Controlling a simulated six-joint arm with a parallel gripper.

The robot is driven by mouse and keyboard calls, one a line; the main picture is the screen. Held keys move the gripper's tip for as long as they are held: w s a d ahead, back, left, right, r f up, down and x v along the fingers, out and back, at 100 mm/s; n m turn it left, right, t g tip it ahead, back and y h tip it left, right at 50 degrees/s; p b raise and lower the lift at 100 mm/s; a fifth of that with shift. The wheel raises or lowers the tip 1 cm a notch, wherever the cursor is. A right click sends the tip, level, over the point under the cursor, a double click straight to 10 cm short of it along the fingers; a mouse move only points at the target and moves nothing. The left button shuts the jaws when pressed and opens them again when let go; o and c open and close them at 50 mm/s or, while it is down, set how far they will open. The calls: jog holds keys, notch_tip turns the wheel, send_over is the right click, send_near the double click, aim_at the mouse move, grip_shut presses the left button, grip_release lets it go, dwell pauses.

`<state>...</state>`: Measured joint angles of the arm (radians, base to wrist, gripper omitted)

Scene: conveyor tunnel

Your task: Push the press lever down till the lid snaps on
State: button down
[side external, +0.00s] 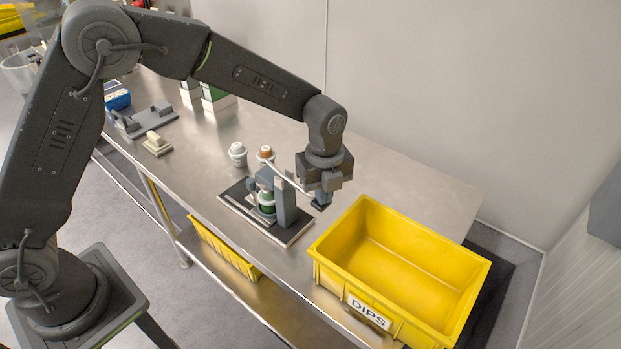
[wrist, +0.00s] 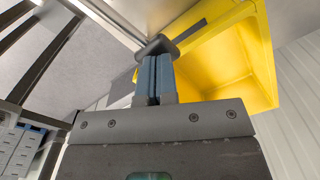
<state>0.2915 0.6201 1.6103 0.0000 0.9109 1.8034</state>
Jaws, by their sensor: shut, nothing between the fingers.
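The press (side external: 287,203) stands on a dark base plate on the steel table, in the side view. My gripper (side external: 320,206) points down, shut and empty, just right of the press. The wrist view shows its fingers together (wrist: 155,75), with a dark rounded piece at their tips. Contact with the lever cannot be told.
A yellow bin (side external: 335,255) marked DIPS stands close to the right of my gripper. A white tub (side external: 238,154) and a brown-topped tub (side external: 265,153) stand behind the press.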

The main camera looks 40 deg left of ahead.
jog(key=shift+f, duration=0.45)
jog(key=shift+s+f, duration=0.15)
jog(key=shift+f, duration=0.05)
jog(key=shift+a+r, duration=0.2)
jog(key=shift+r, duration=1.85)
jog(key=shift+a+r, duration=0.2)
jog(key=shift+r, duration=4.4)
